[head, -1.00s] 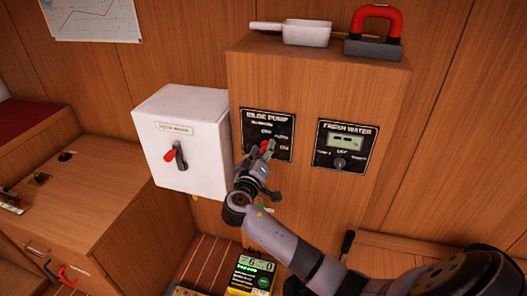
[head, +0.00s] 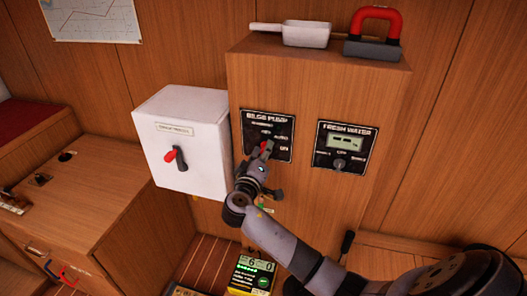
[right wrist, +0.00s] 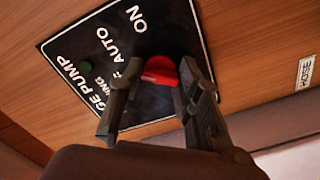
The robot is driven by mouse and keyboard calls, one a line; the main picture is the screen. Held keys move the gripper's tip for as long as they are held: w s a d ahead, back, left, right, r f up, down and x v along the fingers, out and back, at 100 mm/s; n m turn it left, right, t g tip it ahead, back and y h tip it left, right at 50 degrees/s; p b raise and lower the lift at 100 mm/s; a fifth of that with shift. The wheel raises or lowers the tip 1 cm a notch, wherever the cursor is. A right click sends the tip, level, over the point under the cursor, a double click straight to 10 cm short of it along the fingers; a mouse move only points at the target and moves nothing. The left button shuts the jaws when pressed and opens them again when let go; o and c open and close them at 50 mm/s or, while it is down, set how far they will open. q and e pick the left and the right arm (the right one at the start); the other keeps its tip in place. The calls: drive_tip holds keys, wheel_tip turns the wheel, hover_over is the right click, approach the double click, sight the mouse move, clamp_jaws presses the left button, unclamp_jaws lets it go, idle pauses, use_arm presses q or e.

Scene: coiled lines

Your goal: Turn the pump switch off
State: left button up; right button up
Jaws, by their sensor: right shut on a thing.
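The bilge pump panel (head: 280,123) is a black plate on the front of the wooden cabinet, with ON and AUTO printed on it. Its red switch knob (right wrist: 160,72) sits at the panel's edge in the right wrist view. In the head view the knob (head: 267,147) shows just above my right gripper (head: 262,158). My right gripper (right wrist: 158,97) has a dark finger on either side of the knob and is shut on it. The fingers hide part of the lettering, and I cannot tell exactly which mark the knob points to. My left gripper is not in view.
The fresh water panel (head: 345,147) is just right of the pump panel. A white box with a red-and-black switch (head: 182,145) stands close on the left. A white scoop (head: 293,33) and a red-handled block (head: 374,35) lie on the cabinet top.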

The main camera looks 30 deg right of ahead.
drive_tip(key=shift+n+p, duration=1.35)
drive_tip(key=shift+n, duration=2.25)
drive_tip(key=o, duration=1.2)
drive_tip(key=shift+c, duration=0.2)
drive_tip(key=v, duration=1.2)
